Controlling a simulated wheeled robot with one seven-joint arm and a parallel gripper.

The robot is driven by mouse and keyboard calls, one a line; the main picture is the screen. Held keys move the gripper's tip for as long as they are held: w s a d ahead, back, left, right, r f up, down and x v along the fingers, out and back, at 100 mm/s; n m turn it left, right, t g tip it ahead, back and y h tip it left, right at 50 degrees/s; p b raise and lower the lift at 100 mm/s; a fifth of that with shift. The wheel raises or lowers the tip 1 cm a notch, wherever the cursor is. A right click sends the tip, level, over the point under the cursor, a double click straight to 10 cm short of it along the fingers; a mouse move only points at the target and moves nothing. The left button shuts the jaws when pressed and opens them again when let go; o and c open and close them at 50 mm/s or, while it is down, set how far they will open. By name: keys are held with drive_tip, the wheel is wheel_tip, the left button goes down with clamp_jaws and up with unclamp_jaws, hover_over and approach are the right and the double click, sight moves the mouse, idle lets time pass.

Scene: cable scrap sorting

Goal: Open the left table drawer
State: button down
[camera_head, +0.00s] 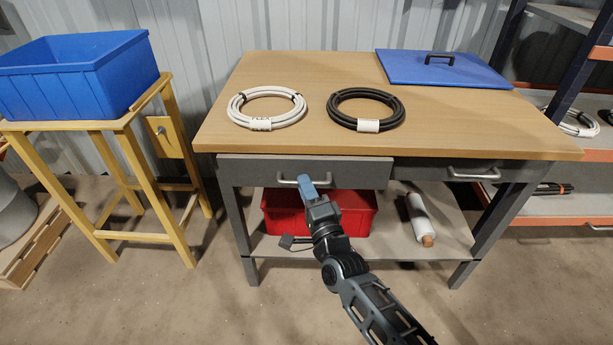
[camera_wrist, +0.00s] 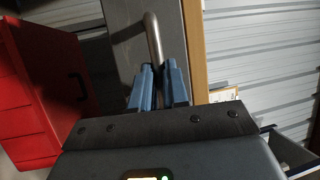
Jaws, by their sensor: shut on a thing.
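The left drawer (camera_head: 245,171) is a grey front under the wooden table top. Its front stands a little forward of the right drawer (camera_head: 420,170). The left drawer's metal bar handle (camera_head: 285,182) also shows in the wrist view (camera_wrist: 153,38), where it runs down between my blue fingers. My gripper (camera_head: 305,182) is at the middle of that handle, shut on it. In the wrist view the fingertips (camera_wrist: 158,80) lie on both sides of the bar. The part of the handle between the fingers is hidden.
A white cable coil (camera_head: 240,111) and a black one (camera_head: 335,110) lie on the table top, with a blue lid (camera_head: 410,68) behind. A red bin (camera_head: 360,213) and a roll (camera_head: 420,215) sit on the lower shelf. A yellow stand (camera_head: 140,235) holds a blue bin (camera_head: 75,85) at left.

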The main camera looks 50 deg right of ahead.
drive_tip(key=s+a+p, duration=0.2)
drive_tip(key=s+a, duration=1.3)
drive_tip(key=a, duration=0.4)
drive_tip(key=shift+s+a, duration=0.15)
drive_tip(key=shift+a, duration=0.2)
drive_tip(key=c, duration=1.1)
unclamp_jaws()
drive_tip(key=shift+s, duration=0.1)
drive_tip(key=b+v, duration=0.1)
drive_tip(key=v, duration=0.6)
drive_tip(key=shift+s+a+f, duration=0.2)
drive_tip(key=shift+s+a, duration=0.05)
drive_tip(key=s+d+r+n+g+y+p, duration=0.1)
drive_tip(key=s+r+n+y, duration=0.2)
drive_tip(key=r+n, duration=0.3)
drive_tip(key=s+d+r+n+y+p, duration=0.1)
drive_tip(key=s+r+n+y+p, duration=0.1)
drive_tip(key=s+r+n, duration=0.3)
drive_tip(key=s+d+r+n+g+y+p, duration=0.1)
drive_tip(key=s+r+n+y, duration=0.3)
drive_tip(key=r+n, duration=0.4)
drive_tip(key=shift+s+d+r+n+g+y+p, duration=0.15)
drive_tip(key=shift+n+p, duration=0.25)
drive_tip(key=shift+n, duration=0.6)
drive_tip(key=shift+s+d+n+g+y+p, duration=0.15)
drive_tip(key=shift+n+p, duration=0.2)
drive_tip(key=shift+n, duration=0.65)
